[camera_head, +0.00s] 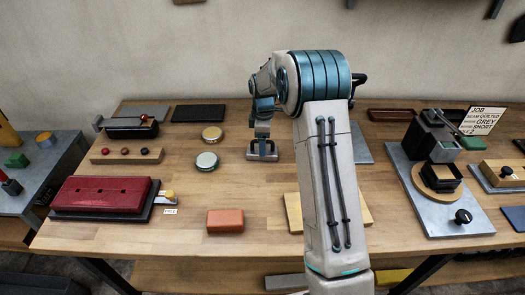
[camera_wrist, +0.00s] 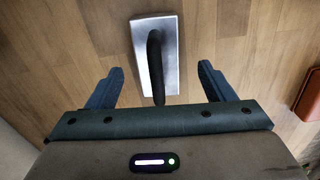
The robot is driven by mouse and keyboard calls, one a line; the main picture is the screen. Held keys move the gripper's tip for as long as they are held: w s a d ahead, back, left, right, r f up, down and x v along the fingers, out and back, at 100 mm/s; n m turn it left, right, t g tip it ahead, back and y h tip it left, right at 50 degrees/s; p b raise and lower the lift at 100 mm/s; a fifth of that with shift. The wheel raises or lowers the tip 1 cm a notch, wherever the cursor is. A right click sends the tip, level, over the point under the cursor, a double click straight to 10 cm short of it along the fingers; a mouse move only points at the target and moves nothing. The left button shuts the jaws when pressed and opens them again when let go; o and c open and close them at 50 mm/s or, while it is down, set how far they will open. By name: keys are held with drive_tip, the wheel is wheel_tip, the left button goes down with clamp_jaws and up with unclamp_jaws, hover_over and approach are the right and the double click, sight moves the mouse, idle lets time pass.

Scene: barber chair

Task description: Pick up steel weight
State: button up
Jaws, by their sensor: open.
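The steel weight is a grey metal block with a dark bar handle on top, seen in the wrist view (camera_wrist: 171,50). It lies on the wooden table, its handle running roughly lengthwise in that view. My gripper (camera_wrist: 157,82) is open, with one blue finger on each side of the handle's line and nothing between them that I can see touching. In the head view my gripper (camera_head: 262,138) points down over the middle of the table, and the grey weight (camera_head: 262,157) shows partly beneath it. How high the fingers are above it is hard to tell.
Two round tins (camera_head: 207,161) stand left of the weight. An orange block (camera_head: 225,221) lies nearer the front edge. A red case (camera_head: 102,191) is at the left, and a grey fixture plate (camera_head: 450,215) at the right. My arm hides part of a light wooden board (camera_head: 293,213).

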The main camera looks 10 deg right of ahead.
sight(253, 152)
drive_tip(key=f, duration=0.4)
drive_tip(key=shift+w+a+p, duration=0.1)
drive_tip(key=shift+w+p, duration=0.15)
drive_tip(key=shift+p, duration=0.15)
clamp_jaws()
drive_tip(key=shift+w+r, duration=0.1)
